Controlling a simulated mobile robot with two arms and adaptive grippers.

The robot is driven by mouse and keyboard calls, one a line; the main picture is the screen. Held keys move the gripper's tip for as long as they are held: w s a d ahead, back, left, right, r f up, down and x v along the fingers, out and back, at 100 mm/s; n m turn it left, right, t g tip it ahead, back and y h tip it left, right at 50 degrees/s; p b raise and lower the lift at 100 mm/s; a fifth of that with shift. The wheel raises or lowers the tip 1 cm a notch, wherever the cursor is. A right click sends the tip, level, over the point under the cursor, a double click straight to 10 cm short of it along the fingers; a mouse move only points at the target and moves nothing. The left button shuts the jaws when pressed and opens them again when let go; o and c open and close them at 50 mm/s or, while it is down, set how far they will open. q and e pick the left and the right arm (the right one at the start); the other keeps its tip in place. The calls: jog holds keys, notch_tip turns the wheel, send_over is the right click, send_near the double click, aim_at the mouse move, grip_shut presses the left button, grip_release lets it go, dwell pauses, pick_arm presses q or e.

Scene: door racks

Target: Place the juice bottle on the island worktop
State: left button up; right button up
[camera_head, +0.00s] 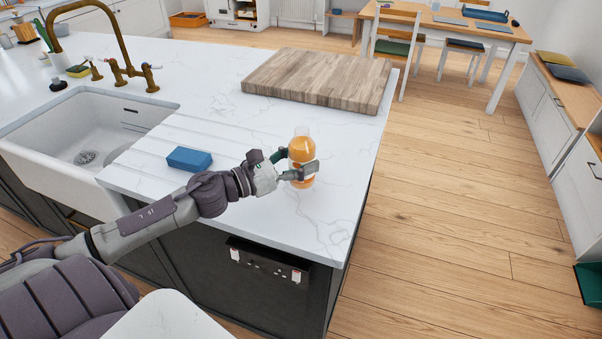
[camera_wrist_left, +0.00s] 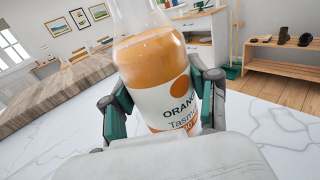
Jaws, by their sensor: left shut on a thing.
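The juice bottle (camera_head: 301,150) is clear with orange juice inside, and stands about upright over the near right part of the white marble island worktop (camera_head: 270,220). My left gripper (camera_head: 294,165) is shut around the bottle's body. The left wrist view shows the bottle (camera_wrist_left: 155,75) with its white label between the two green-padded fingers (camera_wrist_left: 160,112). The bottle's base is partly hidden, so I cannot tell whether it touches the worktop. My right gripper is not in view.
A wooden board (camera_head: 320,78) lies on the worktop behind the bottle. A blue sponge-like block (camera_head: 189,159) lies to the left, beside the white sink (camera_head: 85,130) with its brass tap (camera_head: 125,65). The worktop's right edge is close to the bottle. Marble in front of the bottle is clear.

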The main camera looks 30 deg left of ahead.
pick_arm(q)
notch_tip(320, 180, down, 4)
jog(key=shift+r, duration=0.15)
jog(key=shift+d, duration=0.1)
jog(key=shift+f, duration=0.2)
jog(key=o, duration=1.5)
jog(key=shift+s+r, duration=0.1)
jog(key=shift+r, duration=0.05)
jog(key=b+v, duration=0.2)
jog(key=v, duration=0.9)
jog(key=shift+s+b, duration=0.1)
jog(key=shift+b, duration=0.25)
jog(key=shift+s+a, duration=0.3)
